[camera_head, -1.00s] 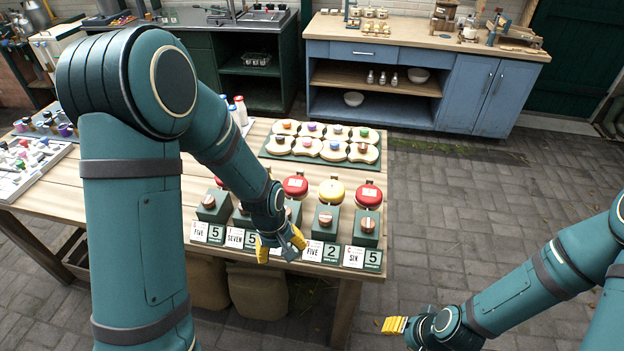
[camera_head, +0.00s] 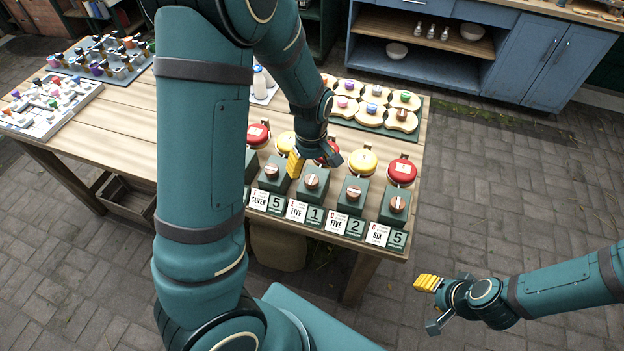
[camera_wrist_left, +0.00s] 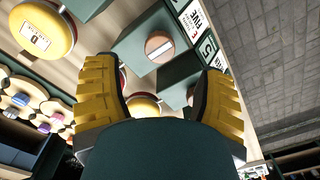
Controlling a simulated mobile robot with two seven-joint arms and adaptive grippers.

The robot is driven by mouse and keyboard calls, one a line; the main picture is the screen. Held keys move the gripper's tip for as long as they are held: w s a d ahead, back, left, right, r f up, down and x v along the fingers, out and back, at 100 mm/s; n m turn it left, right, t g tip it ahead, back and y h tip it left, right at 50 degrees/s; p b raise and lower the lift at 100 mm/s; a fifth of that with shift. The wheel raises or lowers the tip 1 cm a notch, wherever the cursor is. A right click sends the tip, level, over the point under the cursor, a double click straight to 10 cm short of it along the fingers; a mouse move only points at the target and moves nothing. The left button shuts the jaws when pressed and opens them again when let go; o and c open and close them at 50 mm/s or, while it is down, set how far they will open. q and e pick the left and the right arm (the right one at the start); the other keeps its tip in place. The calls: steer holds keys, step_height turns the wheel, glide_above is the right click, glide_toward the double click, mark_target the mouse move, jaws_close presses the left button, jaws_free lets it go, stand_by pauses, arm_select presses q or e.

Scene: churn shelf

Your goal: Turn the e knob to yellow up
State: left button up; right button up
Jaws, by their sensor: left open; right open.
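A row of dark green blocks with round copper knobs stands along the table front. The knobs include one (camera_head: 271,171), a second (camera_head: 311,181), a third (camera_head: 354,193) and a fourth (camera_head: 398,204). The letters on their cards are too small to read surely, so I cannot tell which is e. My left gripper (camera_head: 313,160) is open and empty, above and just behind the second knob. In the left wrist view, a copper knob (camera_wrist_left: 159,47) with a pale bar lies beyond the open fingers (camera_wrist_left: 160,95). My right gripper (camera_head: 433,304) is open and empty, off the table's right side.
Red and yellow round lids, such as a yellow one (camera_head: 363,161), stand behind the blocks. Number cards (camera_head: 338,222) line the front edge. A tray of cream pieces (camera_head: 376,104) lies behind. My left arm hides the row's left end.

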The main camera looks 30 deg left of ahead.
mark_target(312, 179)
arm_select(q)
step_height(312, 179, down, 6)
steer(key=shift+b, duration=0.3)
jaws_close()
